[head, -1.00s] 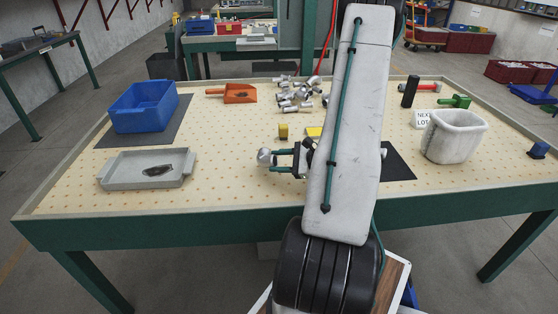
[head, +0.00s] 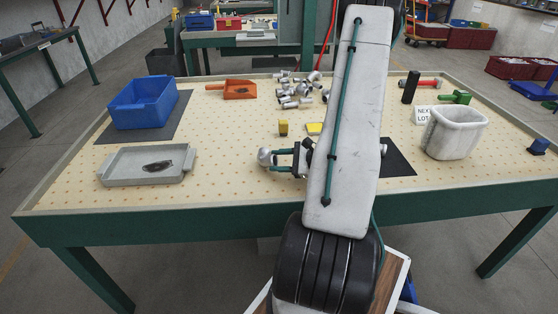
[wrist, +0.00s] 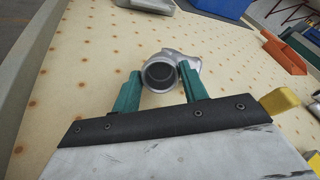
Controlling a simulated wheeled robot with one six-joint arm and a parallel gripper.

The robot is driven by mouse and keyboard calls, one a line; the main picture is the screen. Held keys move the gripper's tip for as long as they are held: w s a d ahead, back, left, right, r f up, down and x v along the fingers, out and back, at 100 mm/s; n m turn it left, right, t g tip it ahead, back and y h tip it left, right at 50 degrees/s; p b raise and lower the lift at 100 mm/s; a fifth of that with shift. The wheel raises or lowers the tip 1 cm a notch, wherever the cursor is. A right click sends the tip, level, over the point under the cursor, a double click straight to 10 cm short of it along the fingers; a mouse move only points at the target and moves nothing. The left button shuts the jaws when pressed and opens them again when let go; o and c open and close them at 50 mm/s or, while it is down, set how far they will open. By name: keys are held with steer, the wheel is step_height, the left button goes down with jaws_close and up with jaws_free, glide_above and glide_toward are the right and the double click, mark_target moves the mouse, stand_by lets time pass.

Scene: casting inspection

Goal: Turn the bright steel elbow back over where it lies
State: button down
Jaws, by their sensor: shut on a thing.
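The bright steel elbow (head: 266,157) is between the green fingers of my gripper (head: 284,159), left of my arm and over the near middle of the pegboard table. In the wrist view the elbow (wrist: 168,72) shows one round open end facing the camera, and its bend goes off to the right. The fingers of my gripper (wrist: 160,88) are shut on it from both sides. Whether the elbow touches the tabletop is hard to tell. My arm hides part of the table to the right.
A grey tray (head: 112,175) with a dark piece lies to the left. A blue bin (head: 142,118) stands behind it. A pile of steel fittings (head: 290,101), an orange scoop (head: 240,95) and a yellow block (head: 283,131) are farther back. A white tub (head: 432,142) stands right. Pegboard left of the elbow is clear.

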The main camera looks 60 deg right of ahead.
steer(key=c, duration=0.7)
jaws_free()
steer(key=shift+s, duration=0.15)
steer(key=v, duration=0.7)
steer(key=shift+s+d+r, duration=0.1)
steer(key=shift+s+d, duration=0.1)
steer(key=shift+s, duration=0.05)
